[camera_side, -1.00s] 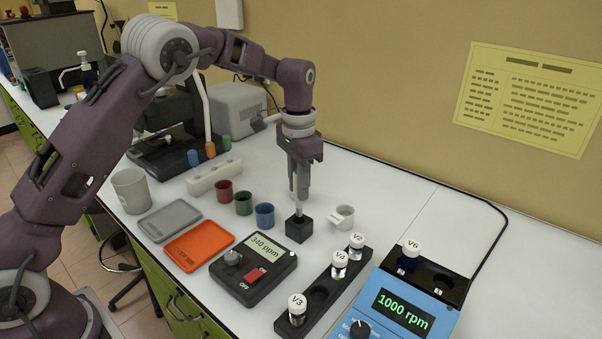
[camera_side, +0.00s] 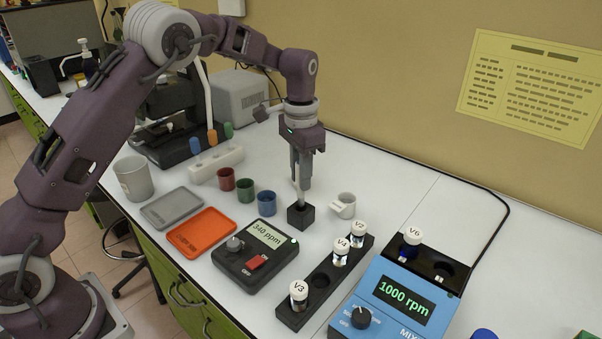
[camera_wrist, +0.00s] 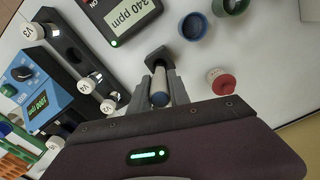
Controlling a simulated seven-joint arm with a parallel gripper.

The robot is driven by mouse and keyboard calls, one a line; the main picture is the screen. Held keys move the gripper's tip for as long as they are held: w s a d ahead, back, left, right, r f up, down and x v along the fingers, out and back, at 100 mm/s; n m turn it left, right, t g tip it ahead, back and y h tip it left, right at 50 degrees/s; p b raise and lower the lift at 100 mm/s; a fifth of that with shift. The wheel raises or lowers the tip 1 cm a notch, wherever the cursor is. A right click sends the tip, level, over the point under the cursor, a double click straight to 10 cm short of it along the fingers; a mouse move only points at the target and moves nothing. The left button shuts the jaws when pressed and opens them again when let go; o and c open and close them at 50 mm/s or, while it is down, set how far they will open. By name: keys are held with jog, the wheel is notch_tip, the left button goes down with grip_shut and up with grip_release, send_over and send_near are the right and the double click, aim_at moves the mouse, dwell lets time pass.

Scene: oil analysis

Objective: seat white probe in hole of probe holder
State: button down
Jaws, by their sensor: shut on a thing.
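The white probe (camera_side: 298,188) stands nearly upright, with its lower end at the top of the black probe holder (camera_side: 300,217). How deep it sits in the hole cannot be seen. My gripper (camera_side: 304,185) is shut on the probe, its fingertips a little above the holder. In the wrist view the probe (camera_wrist: 160,84) lies between the two fingers, with a dark blue end towards the camera. The holder (camera_wrist: 158,57) shows just beyond the fingertips, and the probe covers its hole.
Blue (camera_side: 266,202), green (camera_side: 245,190) and red (camera_side: 225,179) cups stand behind left. A meter (camera_side: 254,252) reading 340 ppm and a vial rack (camera_side: 320,283) are in front. The blue mixer (camera_side: 395,300) is front right.

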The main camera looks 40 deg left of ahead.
aim_at(301, 196)
jog(key=shift+f, duration=0.15)
dwell(0.3)
jog(key=shift+f, duration=1.05)
jog(key=shift+f, duration=0.1)
jog(key=shift+f, duration=0.95)
jog(key=c, duration=1.1)
grip_release()
jog(key=shift+c, duration=0.2)
jog(key=shift+o, duration=0.2)
jog(key=shift+o, duration=1.4)
